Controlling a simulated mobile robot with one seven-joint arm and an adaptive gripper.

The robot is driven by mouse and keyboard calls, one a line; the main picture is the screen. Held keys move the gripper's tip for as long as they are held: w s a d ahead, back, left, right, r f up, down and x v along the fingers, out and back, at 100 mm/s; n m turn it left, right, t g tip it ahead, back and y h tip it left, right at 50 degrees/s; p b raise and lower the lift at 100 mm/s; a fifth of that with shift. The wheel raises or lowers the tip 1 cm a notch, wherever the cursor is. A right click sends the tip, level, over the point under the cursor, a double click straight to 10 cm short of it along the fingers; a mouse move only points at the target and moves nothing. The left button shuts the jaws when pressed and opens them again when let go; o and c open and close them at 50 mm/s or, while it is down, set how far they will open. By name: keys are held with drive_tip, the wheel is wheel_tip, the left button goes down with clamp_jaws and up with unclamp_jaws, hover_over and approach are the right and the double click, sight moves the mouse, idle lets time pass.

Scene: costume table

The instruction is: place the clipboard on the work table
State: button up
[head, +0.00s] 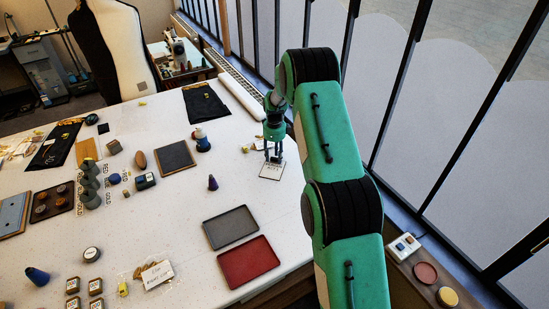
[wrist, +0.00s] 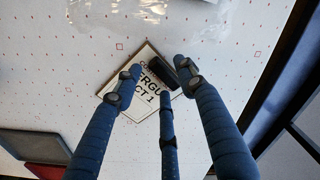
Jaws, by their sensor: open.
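The clipboard (head: 267,175) looks like a small tan-edged board with a white printed sheet. It seems to lie flat on the white work table (head: 180,200), near the table's right side. In the wrist view the clipboard (wrist: 147,100) shows black lettering, partly hidden by my fingers, with "ACT 1" partly readable. My gripper (head: 274,158) points down just over its upper part. In the wrist view the fingers of my gripper (wrist: 158,70) are spread over the clipboard. I cannot tell whether they touch it.
A grey tray (head: 230,228) and a red tray (head: 248,262) lie nearer on the table. A dark purple cone (head: 212,183) stands left of the clipboard. A dark board (head: 175,158) lies farther left. A windowed wall runs along the right.

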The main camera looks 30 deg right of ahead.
wheel_tip(320, 180, up, 11)
drive_tip(key=shift+r, duration=0.15)
idle(0.4)
idle(0.4)
drive_tip(key=shift+r, duration=0.1)
drive_tip(key=s+a+r+n+t, duration=0.1)
drive_tip(key=s+a+r+n, duration=0.3)
drive_tip(key=s+a+r, duration=0.4)
drive_tip(key=s+a+r+n+t, duration=0.1)
drive_tip(key=s+a+r+n, duration=0.3)
drive_tip(key=r, duration=0.7)
drive_tip(key=s+a+r+n+t, duration=0.1)
drive_tip(key=s+a+r+n, duration=0.4)
drive_tip(key=s+r, duration=0.35)
drive_tip(key=s+a+r+n+t, duration=0.1)
drive_tip(key=s+a+r+n, duration=0.25)
drive_tip(key=s, duration=0.45)
drive_tip(key=s+a+r+n, duration=0.2)
drive_tip(key=s+a+n, duration=0.15)
drive_tip(key=s, duration=0.45)
drive_tip(key=s+a+f+n, duration=0.1)
drive_tip(key=s+n, duration=0.2)
drive_tip(key=s, duration=0.4)
drive_tip(key=s+a+f+n+t, duration=0.1)
drive_tip(key=s+a+n, duration=0.1)
drive_tip(key=s+n, duration=0.2)
drive_tip(key=s, duration=0.3)
drive_tip(key=shift+s+a+f+t, duration=0.25)
drive_tip(key=shift+f+t, duration=0.05)
